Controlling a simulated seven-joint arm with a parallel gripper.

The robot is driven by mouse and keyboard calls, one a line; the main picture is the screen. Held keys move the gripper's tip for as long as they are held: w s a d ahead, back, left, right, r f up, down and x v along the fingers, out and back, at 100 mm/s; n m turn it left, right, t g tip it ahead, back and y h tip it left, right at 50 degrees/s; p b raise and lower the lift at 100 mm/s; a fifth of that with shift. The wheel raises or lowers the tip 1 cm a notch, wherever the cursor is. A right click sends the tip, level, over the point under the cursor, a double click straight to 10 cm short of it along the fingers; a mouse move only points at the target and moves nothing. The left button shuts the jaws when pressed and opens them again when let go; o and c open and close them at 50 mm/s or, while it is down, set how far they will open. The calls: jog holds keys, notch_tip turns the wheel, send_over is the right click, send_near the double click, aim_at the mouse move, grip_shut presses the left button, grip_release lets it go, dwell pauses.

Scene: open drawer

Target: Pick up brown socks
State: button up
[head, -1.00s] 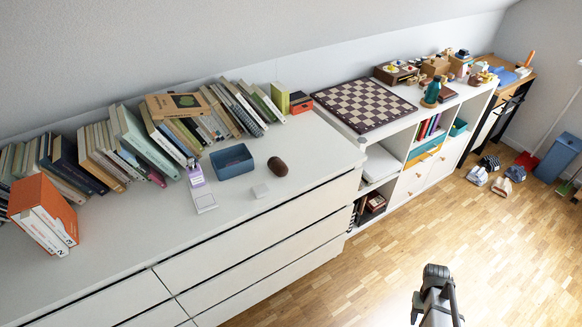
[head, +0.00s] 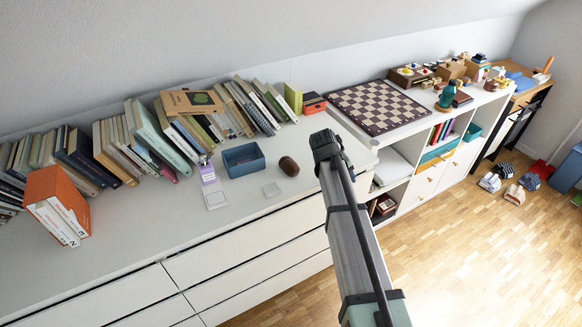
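The brown socks (head: 289,166) look like a small dark brown rolled bundle. They lie on the white dresser top (head: 225,232), right of a blue open box and just left of my arm's far end. They are fully visible and nothing touches them from above. My grey arm reaches up from the bottom right to the dresser's front right part. No gripper fingers show; they are out of sight beyond or below the arm's dark end.
A row of books (head: 150,135) lines the wall. A chessboard (head: 378,108) lies on the right-hand shelf unit.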

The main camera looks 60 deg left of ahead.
aim_at(287, 164)
jog(key=s+a+r+n+t+y, duration=0.1)
jog(key=s+a+r, duration=0.6)
jog(key=s, duration=0.2)
jog(key=s+a+r+n, duration=0.1)
jog(key=s+a+r, duration=0.55)
jog(key=s, duration=0.35)
jog(key=shift+x, duration=6.7)
jog(key=shift+a, duration=0.2)
jog(key=shift+c, duration=0.4)
jog(key=c, duration=0.7)
